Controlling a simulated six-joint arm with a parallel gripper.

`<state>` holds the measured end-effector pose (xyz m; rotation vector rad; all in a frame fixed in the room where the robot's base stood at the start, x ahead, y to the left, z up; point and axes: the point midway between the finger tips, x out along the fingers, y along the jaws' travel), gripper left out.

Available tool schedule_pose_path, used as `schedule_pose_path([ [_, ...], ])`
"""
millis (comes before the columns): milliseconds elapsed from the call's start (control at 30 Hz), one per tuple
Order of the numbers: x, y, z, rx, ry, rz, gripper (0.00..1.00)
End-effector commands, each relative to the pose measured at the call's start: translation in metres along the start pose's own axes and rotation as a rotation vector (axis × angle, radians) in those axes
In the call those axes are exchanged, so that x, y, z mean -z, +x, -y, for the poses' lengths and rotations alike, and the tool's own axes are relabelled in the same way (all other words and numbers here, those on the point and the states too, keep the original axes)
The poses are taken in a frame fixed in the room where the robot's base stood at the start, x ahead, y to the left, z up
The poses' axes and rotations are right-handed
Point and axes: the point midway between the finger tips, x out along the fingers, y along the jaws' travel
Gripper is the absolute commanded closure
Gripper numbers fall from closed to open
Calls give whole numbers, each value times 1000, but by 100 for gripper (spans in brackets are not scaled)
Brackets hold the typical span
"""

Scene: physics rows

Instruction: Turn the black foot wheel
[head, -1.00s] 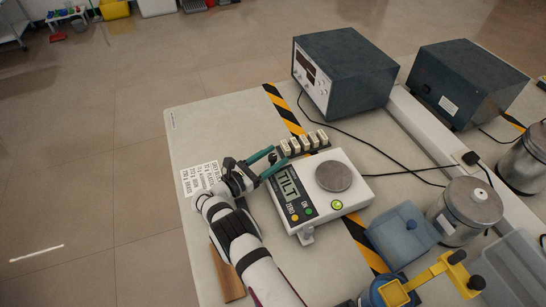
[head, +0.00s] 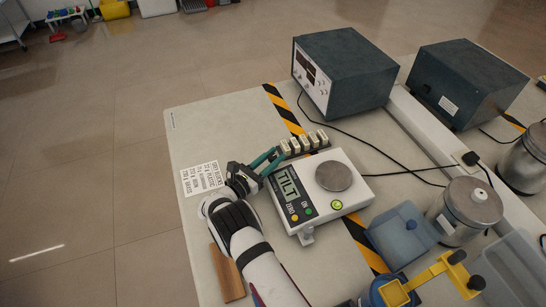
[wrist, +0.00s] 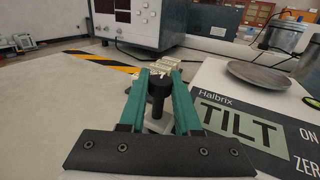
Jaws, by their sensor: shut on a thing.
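The black foot wheel (wrist: 158,88) stands on a dark post at the left side of the scale, between the green fingers of my gripper (wrist: 160,82) in the wrist view. The fingers are shut on the wheel. In the head view my gripper (head: 268,160) is at the scale's far left corner, and the wheel is hidden there. The white scale (head: 320,215) carries a round grey pan (head: 334,176). Its display (head: 289,186) reads TILT, and this also shows in the wrist view (wrist: 243,126).
Several small pale blocks (head: 304,142) stand just beyond the gripper. A dark instrument box (head: 350,75) stands behind them. A printed card (head: 201,178) and a wooden strip (head: 226,274) lie left of the scale. A blue container (head: 402,237) is at its right. The table's far left is clear.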

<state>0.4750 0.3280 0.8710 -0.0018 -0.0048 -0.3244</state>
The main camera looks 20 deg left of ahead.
Motion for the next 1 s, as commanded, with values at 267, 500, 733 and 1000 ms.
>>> schedule_pose_path([
  [267,-1,1,1,-256,1,-3,100],
  [500,0,0,0,-296,3,-6,100],
  [733,0,0,0,-294,3,-5,50],
  [1000,0,0,0,-294,2,-5,39],
])
